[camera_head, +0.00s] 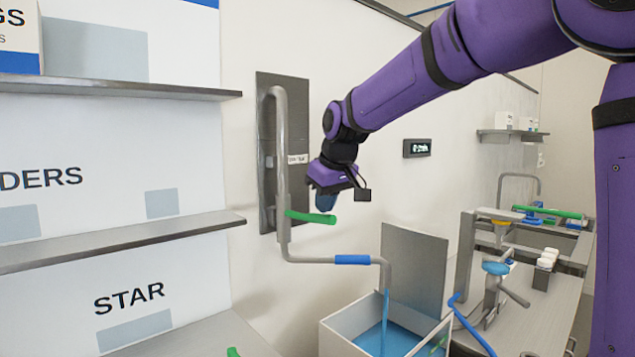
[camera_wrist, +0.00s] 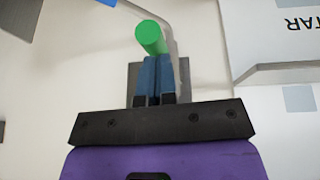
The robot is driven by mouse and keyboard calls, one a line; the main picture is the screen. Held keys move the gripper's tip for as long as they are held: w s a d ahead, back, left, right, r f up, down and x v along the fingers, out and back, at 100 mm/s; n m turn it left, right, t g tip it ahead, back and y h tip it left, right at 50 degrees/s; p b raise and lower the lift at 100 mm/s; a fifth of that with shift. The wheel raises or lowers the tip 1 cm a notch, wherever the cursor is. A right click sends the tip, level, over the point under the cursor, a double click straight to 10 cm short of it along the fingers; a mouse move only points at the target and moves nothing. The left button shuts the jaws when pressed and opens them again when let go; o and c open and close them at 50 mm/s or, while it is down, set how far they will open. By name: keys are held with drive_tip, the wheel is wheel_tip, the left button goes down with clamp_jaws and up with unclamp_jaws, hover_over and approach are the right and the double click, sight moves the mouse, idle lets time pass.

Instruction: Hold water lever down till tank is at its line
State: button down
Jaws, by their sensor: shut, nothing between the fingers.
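The green water lever (camera_head: 311,217) sticks out to the right from the grey pipe (camera_head: 281,150) on the wall, sloping slightly down. My gripper (camera_head: 326,206) is shut and empty, its blue fingertips pointing down at the lever's outer end; they appear to touch it from above. In the wrist view the closed fingers (camera_wrist: 154,60) meet the round green lever end (camera_wrist: 150,38). A blue stream of water (camera_head: 386,312) runs from the spout into the white open tank (camera_head: 341,338). Blue water (camera_head: 398,341) shows inside. I cannot make out the level line clearly.
A grey panel (camera_head: 415,265) stands behind the tank. A bench (camera_head: 535,310) with fixtures is at the right. Shelves (camera_head: 120,240) fill the left side. A small dark display (camera_head: 417,148) hangs on the wall.

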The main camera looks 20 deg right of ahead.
drive_tip(key=shift+s+d+f+t, duration=0.1)
drive_tip(key=shift+s+f+t, duration=0.2)
drive_tip(key=shift+f, duration=0.55)
drive_tip(key=shift+s+f, duration=0.1)
drive_tip(key=shift+f, duration=0.35)
drive_tip(key=shift+d+f, duration=0.1)
drive_tip(key=shift+f, duration=0.05)
idle(0.7)
idle(4.5)
drive_tip(key=w+a+v, duration=0.1)
drive_tip(key=v, duration=1.3)
drive_tip(key=shift+d+r, duration=0.15)
drive_tip(key=shift+r, duration=0.15)
